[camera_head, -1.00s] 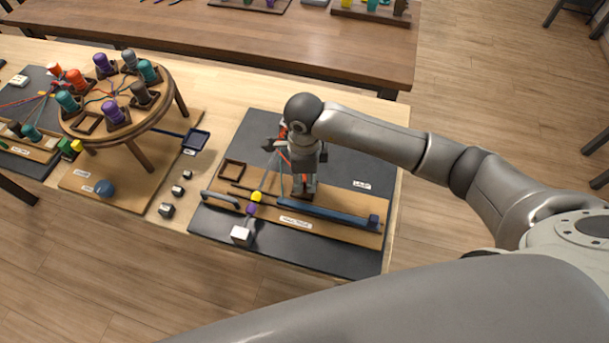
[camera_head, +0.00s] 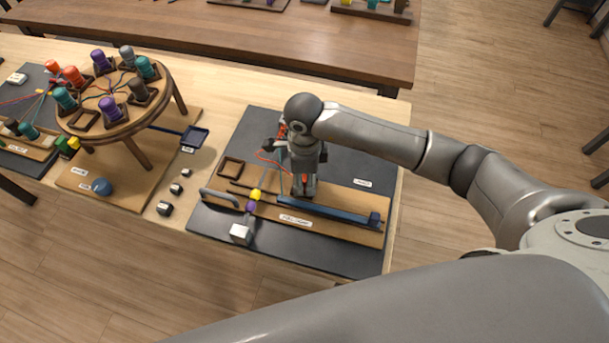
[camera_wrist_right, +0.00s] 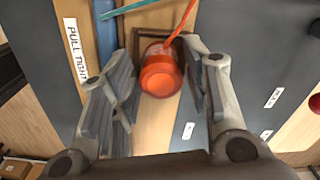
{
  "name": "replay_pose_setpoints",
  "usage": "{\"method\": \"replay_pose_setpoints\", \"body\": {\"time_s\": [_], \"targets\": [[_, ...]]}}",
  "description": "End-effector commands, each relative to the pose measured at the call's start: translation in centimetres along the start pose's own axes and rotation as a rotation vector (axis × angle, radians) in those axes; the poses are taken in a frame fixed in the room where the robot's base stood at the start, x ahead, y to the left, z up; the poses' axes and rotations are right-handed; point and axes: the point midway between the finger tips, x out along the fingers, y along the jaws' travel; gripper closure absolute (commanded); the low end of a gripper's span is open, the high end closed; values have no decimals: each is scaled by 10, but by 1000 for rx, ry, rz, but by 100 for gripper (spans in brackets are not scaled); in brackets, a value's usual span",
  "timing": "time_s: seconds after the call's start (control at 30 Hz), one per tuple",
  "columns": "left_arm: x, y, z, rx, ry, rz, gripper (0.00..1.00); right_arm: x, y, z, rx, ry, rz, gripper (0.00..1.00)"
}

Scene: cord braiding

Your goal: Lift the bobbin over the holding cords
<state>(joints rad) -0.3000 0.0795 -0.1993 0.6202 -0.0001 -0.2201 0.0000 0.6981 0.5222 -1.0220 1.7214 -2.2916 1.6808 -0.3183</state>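The orange bobbin (camera_wrist_right: 160,72) is between the fingers of my right gripper (camera_wrist_right: 163,72) in the wrist view, with a small gap on each side. The gripper looks open around it. An orange cord runs up from the bobbin. A brown square holder (camera_wrist_right: 184,43) shows behind it. In the head view my right gripper (camera_head: 304,188) points down at the pull-tight board and mostly hides the bobbin. An orange cord (camera_head: 268,157) curves loosely left of it. My left gripper is out of view.
A round braiding stand (camera_head: 125,112) with several coloured bobbins stands left. The dark mat (camera_head: 350,160) behind the gripper is mostly clear.

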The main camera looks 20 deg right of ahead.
Motion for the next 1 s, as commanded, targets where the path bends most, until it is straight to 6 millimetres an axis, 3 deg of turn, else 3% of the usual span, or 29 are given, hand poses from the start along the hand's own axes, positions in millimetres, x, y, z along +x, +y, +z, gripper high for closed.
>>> {"method": "replay_pose_setpoints", "body": {"time_s": [0.47, 1.0], "targets": [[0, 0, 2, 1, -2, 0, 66, -8, -1, 0, 1, -2, -1, 45], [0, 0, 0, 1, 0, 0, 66, -108, -1, 0, 0, -2, -3, 45]]}}
